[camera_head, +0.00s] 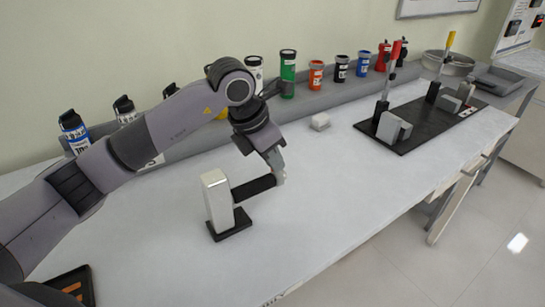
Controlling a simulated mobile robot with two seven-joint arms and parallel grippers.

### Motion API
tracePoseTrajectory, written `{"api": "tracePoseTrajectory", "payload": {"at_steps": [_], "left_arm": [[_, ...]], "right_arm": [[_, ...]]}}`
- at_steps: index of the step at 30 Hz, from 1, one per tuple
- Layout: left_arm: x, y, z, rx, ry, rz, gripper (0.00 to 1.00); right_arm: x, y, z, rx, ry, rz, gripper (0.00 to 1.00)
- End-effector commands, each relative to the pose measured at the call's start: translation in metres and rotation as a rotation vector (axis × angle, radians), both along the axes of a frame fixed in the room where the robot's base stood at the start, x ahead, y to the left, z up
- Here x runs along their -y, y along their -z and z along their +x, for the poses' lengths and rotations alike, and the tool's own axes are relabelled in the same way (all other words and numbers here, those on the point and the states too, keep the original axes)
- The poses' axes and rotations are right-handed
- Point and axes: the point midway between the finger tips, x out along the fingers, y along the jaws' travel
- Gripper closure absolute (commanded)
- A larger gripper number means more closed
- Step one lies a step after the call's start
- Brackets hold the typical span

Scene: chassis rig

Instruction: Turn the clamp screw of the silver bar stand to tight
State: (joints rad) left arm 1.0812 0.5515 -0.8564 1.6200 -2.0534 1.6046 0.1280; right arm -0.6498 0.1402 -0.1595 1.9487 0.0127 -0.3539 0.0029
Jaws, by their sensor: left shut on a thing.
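The silver bar stand (216,203) is an upright silver block on a small black base (233,228), on the white bench left of centre. A thick black cylinder (252,188) sticks out from the block to the right; I take it as part of the clamp screw. My left gripper (277,172) reaches down from above and is shut at the right end of this cylinder. The fingers hide that end, so the exact grip and the screw's turn cannot be told. The stand is upright. My right gripper is out of view.
A black plate (419,125) with lever clamps stands at the right. Several bottles and cans, including a green one (288,75), line the grey rear ledge.

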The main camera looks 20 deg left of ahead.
Motion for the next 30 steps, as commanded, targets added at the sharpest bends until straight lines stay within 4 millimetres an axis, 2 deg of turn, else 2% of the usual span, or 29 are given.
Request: {"api": "tracePoseTrajectory", "payload": {"at_steps": [11, 30], "left_arm": [[-0.003, 0.001, 0.003, 0.002, 0.212, 0.003, 1.0], [-0.004, 0.0, 0.009, 0.001, 0.817, 0.0, 1.0]], "right_arm": [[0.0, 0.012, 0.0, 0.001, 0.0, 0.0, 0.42], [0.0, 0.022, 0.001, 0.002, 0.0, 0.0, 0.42]]}}
